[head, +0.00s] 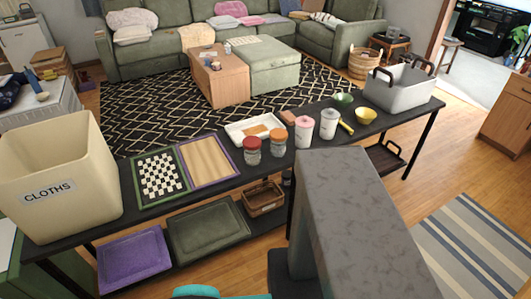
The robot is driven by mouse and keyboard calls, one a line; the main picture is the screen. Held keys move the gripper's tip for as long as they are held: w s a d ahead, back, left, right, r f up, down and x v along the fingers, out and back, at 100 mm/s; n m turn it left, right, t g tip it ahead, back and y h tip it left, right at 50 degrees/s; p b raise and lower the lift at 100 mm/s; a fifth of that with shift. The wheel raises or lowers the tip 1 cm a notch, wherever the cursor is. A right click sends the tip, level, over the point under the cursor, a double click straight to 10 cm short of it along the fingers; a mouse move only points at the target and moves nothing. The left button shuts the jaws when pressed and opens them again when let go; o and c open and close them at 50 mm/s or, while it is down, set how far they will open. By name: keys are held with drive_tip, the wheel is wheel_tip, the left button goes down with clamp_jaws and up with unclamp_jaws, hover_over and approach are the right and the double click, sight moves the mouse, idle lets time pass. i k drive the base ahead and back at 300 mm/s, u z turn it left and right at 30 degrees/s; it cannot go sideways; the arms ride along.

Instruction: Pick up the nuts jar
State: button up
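Two small glass jars stand upright side by side on the long dark table (215,198). The left jar (252,156) has a red lid, and the right jar (278,146) has an orange lid. Both seem to have brownish contents, too small to identify, so I cannot tell which is the nuts jar. Just right of them stand a canister with a pink lid (305,134) and a white canister with a grey lid (329,126). My gripper is not in view. A large grey part, probably my arm, rises at the lower middle, in front of the table.
Left on the table are a cream bin (90,190) marked CLOTHS, a checkerboard (160,177) and a wooden board (208,167). Behind the jars lies a white tray (236,135). A green bowl (343,101), yellow bowl (366,116) and grey crate (385,98) stand right.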

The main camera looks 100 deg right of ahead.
sight(252, 158)
drive_tip(key=u, duration=0.7)
drive_tip(key=k, duration=0.15)
drive_tip(key=z, duration=2.45)
drive_tip(key=k, duration=0.6)
drive_tip(key=u, duration=0.2)
drive_tip(key=i, duration=0.55)
drive_tip(key=z, duration=0.15)
